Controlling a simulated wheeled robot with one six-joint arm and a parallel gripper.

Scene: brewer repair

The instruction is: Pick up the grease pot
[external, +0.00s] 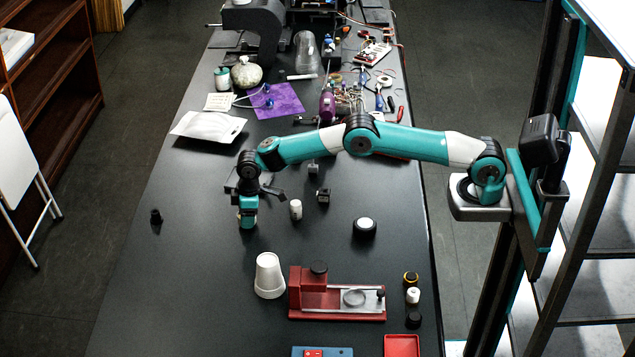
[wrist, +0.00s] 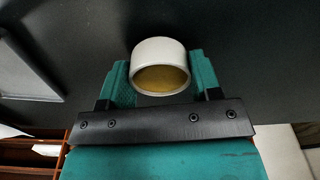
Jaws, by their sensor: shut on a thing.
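The grease pot (wrist: 160,72) is a small white cylinder with yellow-brown content, seen between the two teal fingers in the wrist view. My gripper (wrist: 160,62) is shut on it, with one finger on each side. In the external view my gripper (external: 248,218) points down over the left part of the dark table, and the pot is hidden or too small to make out there. I cannot tell whether the pot touches the table.
A small white cylinder (external: 296,209) and a black block (external: 323,196) stand right of my gripper. White stacked cups (external: 269,276) and a red device (external: 337,298) are in front. A small black piece (external: 156,216) is at the left. The table between is clear.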

